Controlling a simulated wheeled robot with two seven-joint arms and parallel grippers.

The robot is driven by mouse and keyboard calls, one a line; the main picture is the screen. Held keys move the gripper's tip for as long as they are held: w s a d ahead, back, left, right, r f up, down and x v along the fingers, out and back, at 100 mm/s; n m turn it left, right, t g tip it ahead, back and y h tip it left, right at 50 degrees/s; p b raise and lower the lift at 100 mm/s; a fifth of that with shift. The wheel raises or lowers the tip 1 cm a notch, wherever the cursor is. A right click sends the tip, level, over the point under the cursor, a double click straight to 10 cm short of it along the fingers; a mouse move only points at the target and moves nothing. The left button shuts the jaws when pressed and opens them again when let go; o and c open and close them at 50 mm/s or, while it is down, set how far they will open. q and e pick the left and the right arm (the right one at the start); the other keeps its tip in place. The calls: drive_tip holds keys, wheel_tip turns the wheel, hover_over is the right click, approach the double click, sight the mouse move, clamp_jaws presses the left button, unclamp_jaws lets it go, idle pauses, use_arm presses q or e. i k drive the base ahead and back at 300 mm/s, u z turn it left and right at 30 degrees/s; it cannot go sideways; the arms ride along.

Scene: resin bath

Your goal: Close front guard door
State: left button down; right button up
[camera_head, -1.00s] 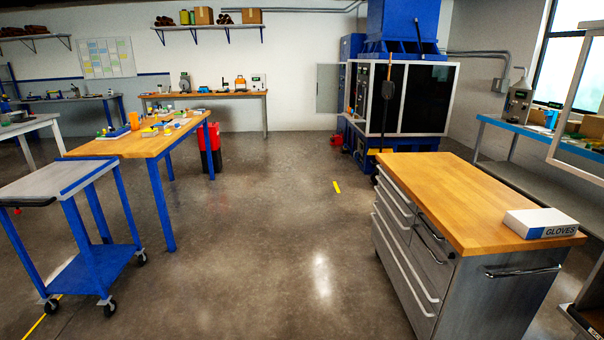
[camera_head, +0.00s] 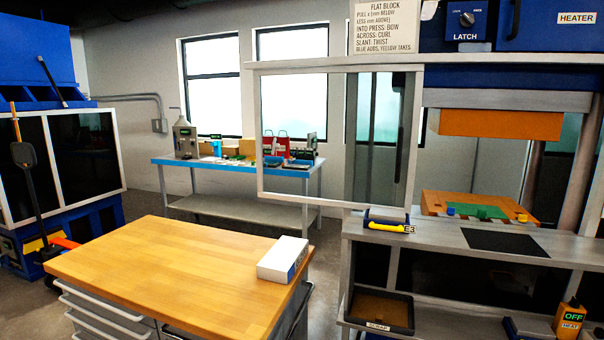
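The front guard door (camera_head: 413,140) is a clear pane in a pale metal frame, right of centre in the head view. It stands to the left of the press opening, under a long pale rail (camera_head: 340,65). The opening to its right is uncovered. It shows an orange upper block (camera_head: 482,123) above a wooden-looking lower bed (camera_head: 450,203) with a green piece (camera_head: 478,211) on it. Neither of my grippers is in view.
A wood-topped drawer cabinet (camera_head: 170,275) with a white glove box (camera_head: 283,258) stands in front at left. A yellow-handled tool (camera_head: 390,227) lies on the press's front ledge. A black scrap tray (camera_head: 380,310) is below.

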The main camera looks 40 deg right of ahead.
sight(418, 68)
drive_tip(key=z, duration=0.95)
drive_tip(key=i, duration=0.95)
drive_tip(key=z, duration=0.8)
